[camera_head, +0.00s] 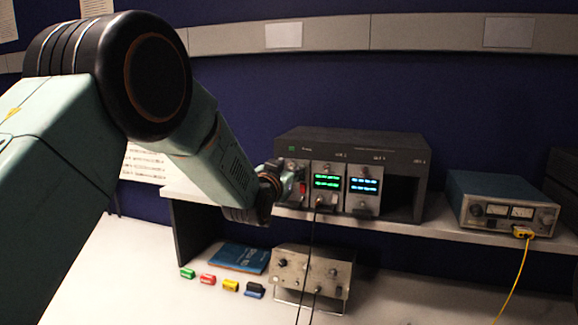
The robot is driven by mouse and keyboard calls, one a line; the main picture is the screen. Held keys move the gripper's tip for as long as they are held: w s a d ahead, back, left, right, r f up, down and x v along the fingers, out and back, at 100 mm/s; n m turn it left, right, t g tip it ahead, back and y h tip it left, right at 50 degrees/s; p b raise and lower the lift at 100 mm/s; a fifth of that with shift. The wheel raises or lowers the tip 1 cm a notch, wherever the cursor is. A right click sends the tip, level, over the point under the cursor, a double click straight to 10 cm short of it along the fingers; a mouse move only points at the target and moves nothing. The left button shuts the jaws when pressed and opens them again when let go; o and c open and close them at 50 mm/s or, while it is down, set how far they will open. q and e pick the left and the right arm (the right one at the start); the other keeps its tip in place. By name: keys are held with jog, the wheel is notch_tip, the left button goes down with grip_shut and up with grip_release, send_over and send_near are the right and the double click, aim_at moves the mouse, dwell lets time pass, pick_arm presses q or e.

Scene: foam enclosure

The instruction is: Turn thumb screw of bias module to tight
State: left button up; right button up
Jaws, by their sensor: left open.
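A dark grey instrument rack (350,142) stands on the shelf. Its leftmost module (303,170) has a silver face and a red part; my left gripper covers its left side. A module with a green display (327,182) and one with a blue display (364,186) sit to its right. Small knob-like screws show at the tops and bottoms of the modules. The labels are too small to read, so I cannot tell which is the bias module. My left gripper (284,184) is open in front of the leftmost module; its fingertips are small, and contact cannot be told. My right gripper is out of view.
The rack's rightmost bay (402,201) is empty. A blue-topped meter box (495,190) with a yellow cable (516,275) stands right on the shelf (450,232). Below are a silver box (312,277), a blue book (240,258) and several coloured blocks (208,279). Dark cables hang before the rack.

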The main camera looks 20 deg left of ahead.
pick_arm(q)
jog(key=shift+w, duration=0.1)
jog(key=shift+w, duration=0.1)
jog(key=shift+c, duration=1.2)
grip_shut()
